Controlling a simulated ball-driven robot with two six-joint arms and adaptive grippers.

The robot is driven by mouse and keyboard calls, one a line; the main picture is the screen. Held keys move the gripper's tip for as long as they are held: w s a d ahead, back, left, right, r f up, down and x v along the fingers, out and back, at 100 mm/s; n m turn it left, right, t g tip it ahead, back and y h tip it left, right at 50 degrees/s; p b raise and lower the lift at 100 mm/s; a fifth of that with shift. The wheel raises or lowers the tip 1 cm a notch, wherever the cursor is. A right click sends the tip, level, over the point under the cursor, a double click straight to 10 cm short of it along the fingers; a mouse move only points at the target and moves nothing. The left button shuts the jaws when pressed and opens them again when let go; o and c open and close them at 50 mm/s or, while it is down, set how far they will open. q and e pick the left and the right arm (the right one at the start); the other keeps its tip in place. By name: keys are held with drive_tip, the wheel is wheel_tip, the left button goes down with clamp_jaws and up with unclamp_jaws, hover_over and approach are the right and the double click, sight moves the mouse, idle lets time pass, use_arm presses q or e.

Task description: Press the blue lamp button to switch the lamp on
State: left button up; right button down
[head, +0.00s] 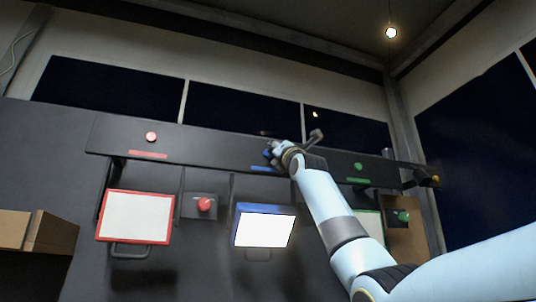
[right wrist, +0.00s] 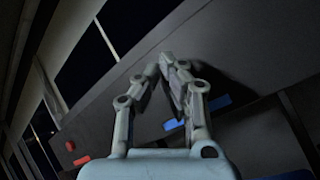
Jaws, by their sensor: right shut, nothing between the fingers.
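The blue-framed lamp (head: 264,228) hangs on the wall in the head view, its panel glowing bright white. Above it, a blue label strip (head: 264,168) marks the dark sloping ledge. My right gripper (head: 271,152) is at the ledge just above this strip, with a small blue patch, apparently the blue button (head: 266,153), showing at its fingertips. In the right wrist view the shut, empty fingers (right wrist: 160,66) point at the ledge and partly cover the blue strip (right wrist: 218,103). The button is hidden there, and I cannot tell whether the fingertips touch it. My left gripper is out of view.
A red button (head: 151,136) sits left on the ledge and a green button (head: 359,166) right. Below are a red-framed panel (head: 135,217), a red knob (head: 205,204) and a green knob (head: 403,216). Cardboard boxes (head: 50,232) stand at far left.

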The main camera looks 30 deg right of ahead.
drive_tip(key=s+b, duration=0.1)
drive_tip(key=s, duration=0.1)
drive_tip(key=s+a+b, duration=0.1)
drive_tip(key=s+b, duration=0.1)
drive_tip(key=s, duration=0.1)
drive_tip(key=shift+s+a, duration=0.2)
drive_tip(key=shift+s, duration=0.15)
idle(0.3)
